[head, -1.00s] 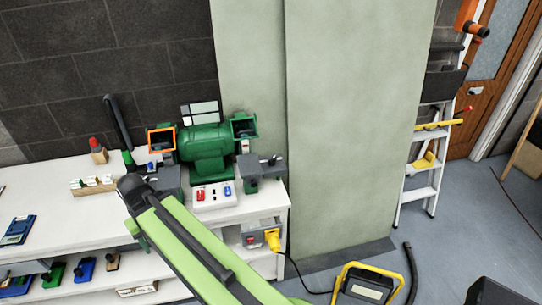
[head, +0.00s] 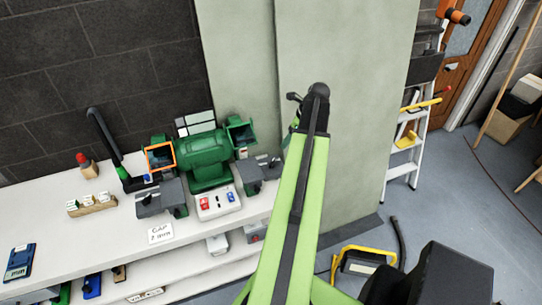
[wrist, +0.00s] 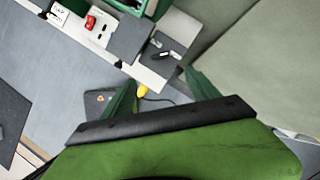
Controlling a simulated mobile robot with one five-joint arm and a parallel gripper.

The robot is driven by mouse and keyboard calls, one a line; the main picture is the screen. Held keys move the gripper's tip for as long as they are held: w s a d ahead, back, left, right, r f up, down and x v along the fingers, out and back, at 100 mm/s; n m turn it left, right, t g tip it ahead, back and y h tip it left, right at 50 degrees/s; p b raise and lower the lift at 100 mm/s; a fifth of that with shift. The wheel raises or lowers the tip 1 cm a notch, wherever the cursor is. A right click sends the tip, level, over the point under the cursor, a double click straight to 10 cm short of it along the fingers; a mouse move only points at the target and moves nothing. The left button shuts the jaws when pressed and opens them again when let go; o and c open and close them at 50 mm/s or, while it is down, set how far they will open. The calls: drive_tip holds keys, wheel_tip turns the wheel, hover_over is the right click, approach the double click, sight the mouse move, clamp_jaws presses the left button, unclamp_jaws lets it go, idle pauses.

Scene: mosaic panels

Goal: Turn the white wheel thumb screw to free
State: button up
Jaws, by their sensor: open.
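The green bench grinder (head: 208,158) stands on the white bench, with a dark grey rest (head: 160,198) at its left end and another (head: 250,178) at its right end. Small dark knobs show at the rests, but I cannot tell which is the white wheel thumb screw. In the wrist view a grey rest block (wrist: 130,40) and a dark plate with a small light lever (wrist: 163,55) lie above my gripper (wrist: 160,92). Its two green fingers are apart with nothing between them. In the head view my arm reaches up right of the grinder, hiding the fingers.
A handwritten card (head: 160,233) lies on the bench (head: 110,225). A pale panel (head: 345,150) rises behind my arm. A yellow-framed floor unit (head: 360,262) stands right of the bench.

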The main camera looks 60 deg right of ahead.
sight(272, 161)
drive_tip(key=b+x, duration=1.5)
drive_tip(key=x, duration=0.2)
drive_tip(key=shift+s+d+f+b, duration=0.1)
drive_tip(key=shift+s+f+b, duration=0.05)
drive_tip(key=shift+b, duration=0.25)
drive_tip(key=shift+f, duration=0.25)
drive_tip(key=shift+r, duration=0.1)
drive_tip(key=c, duration=1.4)
